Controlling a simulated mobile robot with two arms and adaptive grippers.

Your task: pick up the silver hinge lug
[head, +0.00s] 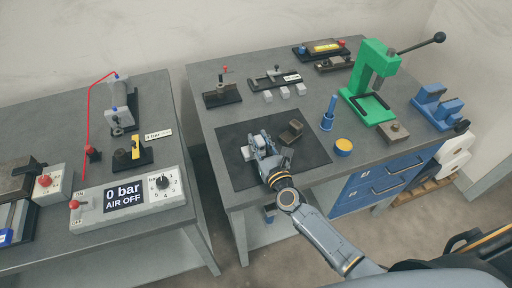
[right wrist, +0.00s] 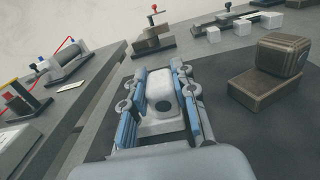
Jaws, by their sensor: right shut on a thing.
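The silver hinge lug (right wrist: 161,92) is a pale, rounded block with a dark hole, on a wider base. It sits between the blue-padded fingers of my right gripper (right wrist: 160,76), which is shut on it. In the head view the right gripper (head: 259,144) is over the dark mat (head: 228,176), and part of the lug (head: 248,152) shows at its left side. The lug is low over or on the mat; I cannot tell whether it touches. My left gripper is not in view.
A brown hinge block (head: 291,132) lies on the mat close to the right of my gripper; it also shows in the right wrist view (right wrist: 270,75). A blue post (head: 328,117), a yellow-topped tin (head: 343,147) and a green press (head: 371,80) stand farther right. Small pale blocks (head: 285,92) lie behind.

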